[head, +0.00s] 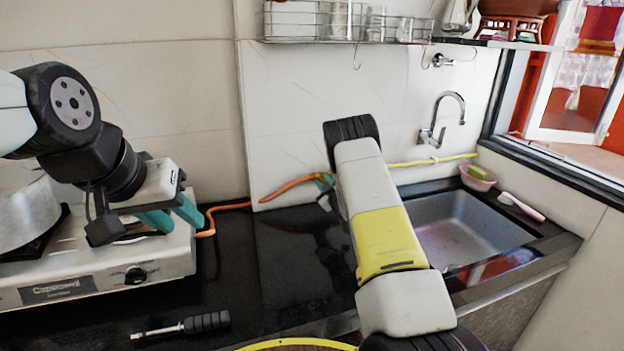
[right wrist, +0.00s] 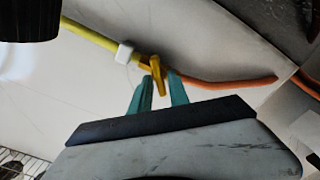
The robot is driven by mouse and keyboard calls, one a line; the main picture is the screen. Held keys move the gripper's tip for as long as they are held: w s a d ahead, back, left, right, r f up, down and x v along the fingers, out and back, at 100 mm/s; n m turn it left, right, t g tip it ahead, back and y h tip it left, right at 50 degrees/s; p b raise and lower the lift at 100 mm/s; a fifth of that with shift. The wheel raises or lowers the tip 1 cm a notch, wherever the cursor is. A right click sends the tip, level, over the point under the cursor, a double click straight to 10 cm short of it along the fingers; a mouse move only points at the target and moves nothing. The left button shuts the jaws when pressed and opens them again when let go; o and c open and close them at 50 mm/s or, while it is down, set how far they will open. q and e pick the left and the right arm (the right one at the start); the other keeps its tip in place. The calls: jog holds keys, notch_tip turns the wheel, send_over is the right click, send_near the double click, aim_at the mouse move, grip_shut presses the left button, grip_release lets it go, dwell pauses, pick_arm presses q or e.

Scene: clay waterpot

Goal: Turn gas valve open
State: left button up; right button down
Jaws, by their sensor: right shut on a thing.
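The gas valve has a yellow handle (right wrist: 157,72), seen in the right wrist view where the yellow pipe (right wrist: 90,36) meets the orange hose (right wrist: 225,83). My right gripper (right wrist: 162,88) has its teal fingers on either side of the handle and is shut on it. In the head view, my right arm hides the valve, and only a bit of teal finger (head: 325,179) shows by the wall. My left gripper (head: 178,216) is open and empty, its teal fingers apart beside the stove's right edge.
The white stove (head: 90,265) with a metal pot (head: 24,215) stands at the left. A black-handled tool (head: 205,322) lies on the dark counter. A sink (head: 465,232) and tap (head: 440,120) are at the right. A wire rack (head: 300,24) hangs above.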

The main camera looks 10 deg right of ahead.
jog(key=shift+a+f+n, duration=0.1)
jog(key=shift+n, duration=2.4)
jog(key=shift+a+f+n, duration=0.1)
jog(key=shift+n, duration=2.4)
jog(key=c, duration=1.5)
grip_release()
jog(key=shift+r, duration=0.1)
jog(key=s, duration=0.2)
jog(key=s+d, duration=0.1)
jog(key=s, duration=0.4)
jog(key=shift+s+d, duration=0.25)
jog(key=shift+s, duration=0.1)
